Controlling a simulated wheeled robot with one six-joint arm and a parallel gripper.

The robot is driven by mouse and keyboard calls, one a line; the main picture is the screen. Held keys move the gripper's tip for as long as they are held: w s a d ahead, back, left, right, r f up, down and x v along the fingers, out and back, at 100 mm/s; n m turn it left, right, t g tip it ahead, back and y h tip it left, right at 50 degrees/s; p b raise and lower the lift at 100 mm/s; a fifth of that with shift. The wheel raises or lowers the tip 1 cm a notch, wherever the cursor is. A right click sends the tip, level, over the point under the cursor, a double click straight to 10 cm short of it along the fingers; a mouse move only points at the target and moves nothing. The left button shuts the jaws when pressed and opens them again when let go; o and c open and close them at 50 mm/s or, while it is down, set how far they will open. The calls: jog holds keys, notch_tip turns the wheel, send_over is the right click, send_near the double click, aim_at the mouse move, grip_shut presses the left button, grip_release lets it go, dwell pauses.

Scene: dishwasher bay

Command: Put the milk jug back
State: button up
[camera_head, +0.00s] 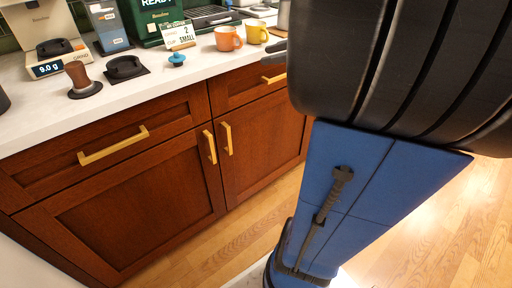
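A grey metal-looking vessel (284,14) stands on the counter at the top edge, partly cut off by the frame and by my arm. It may be the milk jug, but I cannot tell. No other jug shows. My blue and black arm fills the right side and hides what lies behind it. Dark tips that look like part of my gripper (275,60) stick out at the arm's left edge, over the counter's front edge. Whether they are open, shut or holding something is hidden.
The white counter (140,90) carries an orange cup (228,39), a yellow cup (256,32), a tamper (79,76), a scale (55,62), a blue knob-like item (177,58), a small sign (180,34) and machines behind. Wooden cabinets (130,220) stand below; wood floor (440,230) is clear at right.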

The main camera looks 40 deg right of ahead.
jog(key=s+a+f+n+g, duration=0.3)
jog(key=a+f+n, duration=0.15)
jog(key=a, duration=0.25)
jog(key=s+a+f+n+g, duration=0.25)
jog(key=a+f+n, duration=0.2)
jog(key=a, duration=0.35)
jog(key=s+a+f+n+g+h, duration=0.1)
jog(key=s+a+f+n+h, duration=0.1)
jog(key=s+n, duration=0.4)
jog(key=s+a+f+n+h, duration=0.2)
jog(key=s+n, duration=0.4)
jog(key=n, duration=0.5)
notch_tip(320, 180, down, 3)
jog(key=shift+s+r+g+h, duration=0.1)
jog(key=shift+s+g+h, duration=0.3)
jog(key=shift+h, duration=0.3)
